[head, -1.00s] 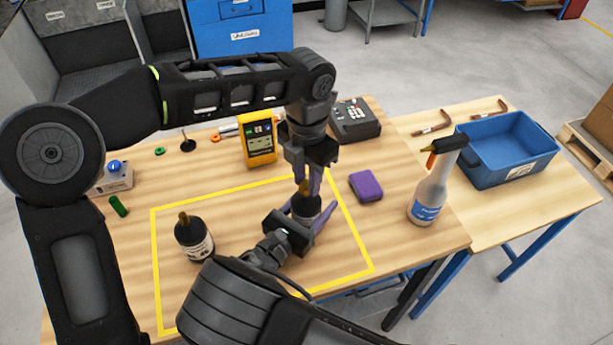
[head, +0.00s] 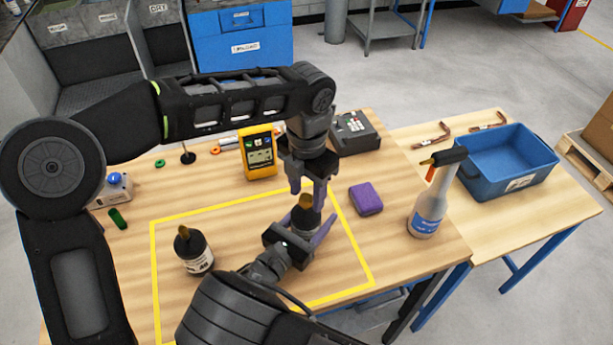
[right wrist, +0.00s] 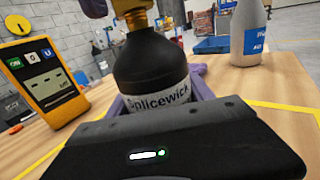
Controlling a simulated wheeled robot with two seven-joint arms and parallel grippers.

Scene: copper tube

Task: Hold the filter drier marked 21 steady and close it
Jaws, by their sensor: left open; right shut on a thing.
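A dark bottle with a brass-coloured top (head: 306,215) stands upright in the yellow-outlined area. My right gripper (head: 300,232) is shut around its body. In the right wrist view the bottle (right wrist: 150,75) shows a "Splicewick" label; I cannot read a 21 on it. My left gripper (head: 306,191) points down from above, open, its fingertips either side of the brass top; whether they touch it is unclear. A similar dark bottle with a brass-coloured top (head: 192,250) stands to the left, its label number too small to read surely.
A yellow meter (head: 259,153) stands behind the bottles. A blue bin (head: 505,165) sits on the side table. The outlined area between the two bottles is partly clear.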

